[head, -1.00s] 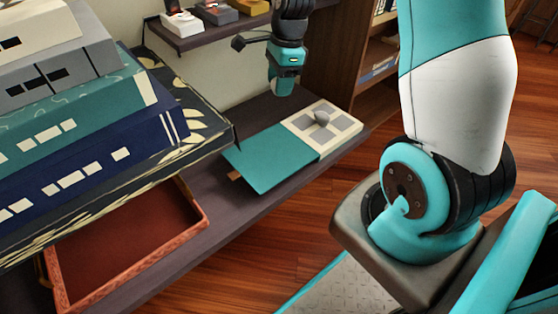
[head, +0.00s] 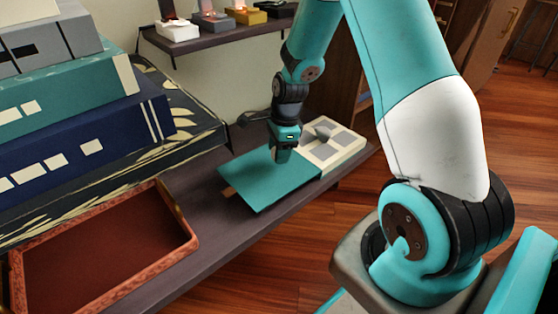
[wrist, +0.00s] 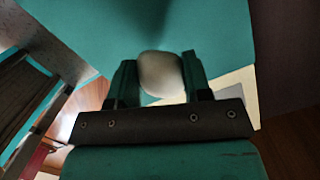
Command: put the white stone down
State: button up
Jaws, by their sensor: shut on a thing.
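The white stone (wrist: 160,74) shows in the wrist view between the two fingers of my gripper (wrist: 158,80). My gripper is shut on it. In the head view my gripper (head: 283,157) points down at the teal panel (head: 262,187), low over its back part. The stone cannot be made out in the head view. I cannot tell whether it touches the panel. The panel lies flat on the dark shelf, joined to a cream and grey checkered board (head: 345,150) on its right.
An empty red-brown tray (head: 100,255) lies on the dark shelf (head: 205,235) at the left front. A stack of large boxes (head: 75,160) stands behind it. A higher ledge (head: 215,37) holds several small items. The wooden floor lies to the right.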

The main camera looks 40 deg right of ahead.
notch_tip(320, 180, down, 3)
jog(key=shift+r+b, duration=0.15)
jog(key=shift+b, duration=0.2)
jog(key=shift+r, duration=0.15)
jog(key=o, duration=1)
jog(key=r+p, duration=0.2)
jog(key=r, duration=0.2)
jog(key=d+r+p, duration=0.1)
jog(key=r+p, duration=0.1)
jog(key=r, duration=0.2)
jog(key=r+p, duration=0.2)
jog(key=r, duration=0.2)
jog(key=shift+s+d, duration=0.3)
jog(key=shift+d, duration=0.05)
jog(key=shift+a+f, duration=0.1)
